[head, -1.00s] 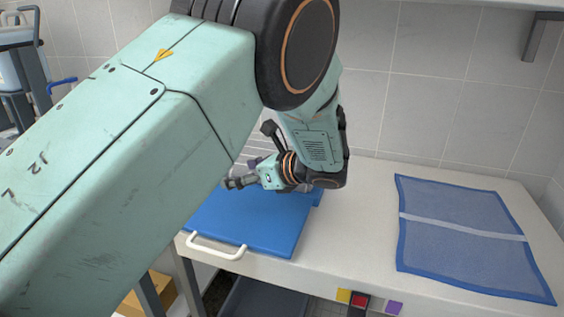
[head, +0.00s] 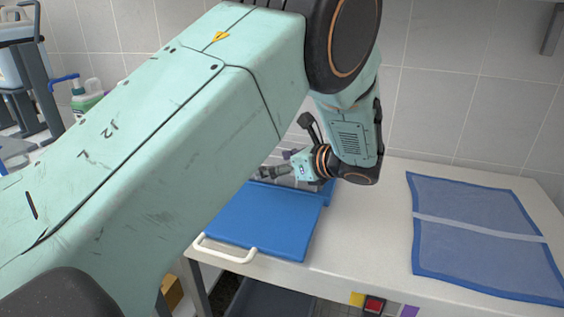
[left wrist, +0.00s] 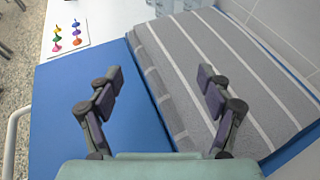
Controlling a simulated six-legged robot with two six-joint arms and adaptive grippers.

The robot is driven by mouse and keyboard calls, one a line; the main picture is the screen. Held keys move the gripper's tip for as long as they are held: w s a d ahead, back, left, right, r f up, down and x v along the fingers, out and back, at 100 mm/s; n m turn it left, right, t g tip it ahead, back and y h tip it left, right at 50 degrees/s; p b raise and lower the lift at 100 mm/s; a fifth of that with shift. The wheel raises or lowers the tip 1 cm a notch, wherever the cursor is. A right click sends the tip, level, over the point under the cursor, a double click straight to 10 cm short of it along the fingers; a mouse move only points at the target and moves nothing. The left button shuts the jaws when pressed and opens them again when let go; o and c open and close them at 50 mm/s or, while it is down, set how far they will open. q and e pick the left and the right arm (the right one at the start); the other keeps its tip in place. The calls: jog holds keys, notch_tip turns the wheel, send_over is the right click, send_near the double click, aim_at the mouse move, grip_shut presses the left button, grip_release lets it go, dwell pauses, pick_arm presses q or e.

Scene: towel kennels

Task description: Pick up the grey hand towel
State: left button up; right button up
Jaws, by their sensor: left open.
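The grey hand towel (left wrist: 218,58), with pale stripes, lies folded on a blue surface in the left wrist view. In the head view it is mostly hidden behind my left arm. My left gripper (head: 270,173) is over the far part of the blue board. In the left wrist view the gripper (left wrist: 160,77) is open and empty, its fingers spread, one over the bare blue board and the other over the towel. I cannot tell how high it is above the towel. My right gripper is not in view.
The blue board (head: 255,222) with a white handle (head: 222,251) sits on the pale bench (head: 375,240). A blue-edged mesh mat (head: 478,225) lies to the right. A card with coloured pieces (left wrist: 66,38) is at the upper left of the wrist view. The tiled wall closes the back.

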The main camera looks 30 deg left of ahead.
aim_at(280, 159)
pick_arm(q)
jog(key=a+f, duration=0.1)
jog(key=w+a+f+b, duration=0.1)
jog(key=a+f, duration=0.1)
jog(key=shift+w+a, duration=0.15)
jog(key=shift+a, duration=0.05)
jog(key=shift+a+f+b, duration=0.1)
jog(key=shift+a+b, duration=0.2)
jog(key=shift+a, duration=0.15)
jog(key=shift+w+a+f, duration=0.1)
jog(key=shift+w+a, duration=0.05)
jog(key=shift+a, duration=0.25)
jog(key=shift+d, duration=0.2)
jog(key=c, duration=0.4)
jog(key=shift+a, duration=0.1)
jog(key=c, duration=1.1)
